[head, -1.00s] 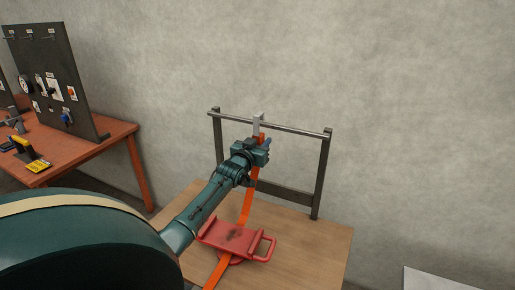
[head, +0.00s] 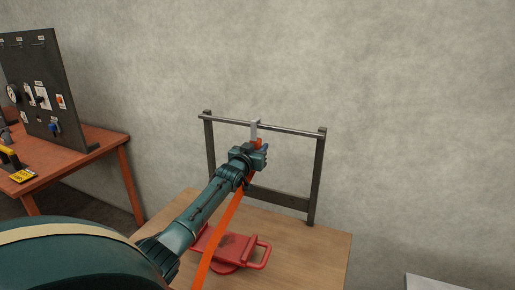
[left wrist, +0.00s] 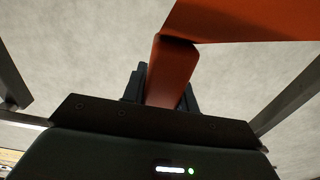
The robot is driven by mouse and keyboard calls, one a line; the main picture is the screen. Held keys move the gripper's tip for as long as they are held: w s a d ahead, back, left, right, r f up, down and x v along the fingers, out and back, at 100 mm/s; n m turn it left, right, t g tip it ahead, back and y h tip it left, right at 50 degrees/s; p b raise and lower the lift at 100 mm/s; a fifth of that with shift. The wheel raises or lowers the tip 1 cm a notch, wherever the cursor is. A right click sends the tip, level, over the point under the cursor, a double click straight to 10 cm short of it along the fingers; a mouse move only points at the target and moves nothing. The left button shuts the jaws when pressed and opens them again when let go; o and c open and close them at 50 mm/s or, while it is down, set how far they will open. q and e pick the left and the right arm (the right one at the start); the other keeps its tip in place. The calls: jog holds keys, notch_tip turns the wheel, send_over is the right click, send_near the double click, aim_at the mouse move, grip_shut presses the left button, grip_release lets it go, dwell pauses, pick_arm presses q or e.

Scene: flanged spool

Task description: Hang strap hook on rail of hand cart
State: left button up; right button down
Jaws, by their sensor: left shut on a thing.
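The hand cart's rail (head: 285,130) is a dark bar between two posts above a wooden deck (head: 320,250). The grey metal strap hook (head: 255,129) stands upright at the rail, its top at or just above the bar; I cannot tell whether it is seated over it. My left gripper (head: 257,150) is just below the rail, shut on the orange strap's hook end. The orange strap (head: 219,235) runs down from my gripper. In the left wrist view, the orange piece (left wrist: 172,70) sits between my dark fingers (left wrist: 165,88). My right gripper is not in view.
At the left, a red-brown table (head: 95,165) carries a dark panel (head: 40,75) with gauges and a yellow-handled tool. A plain wall is behind the cart.

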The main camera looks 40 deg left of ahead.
pick_arm(q)
jog(key=o, duration=1.1)
jog(key=shift+o, duration=0.2)
jog(key=shift+s+f, duration=0.1)
jog(key=shift+s+d, duration=0.15)
jog(key=shift+s, duration=0.05)
jog(key=v, duration=1.2)
jog(key=shift+s, duration=0.35)
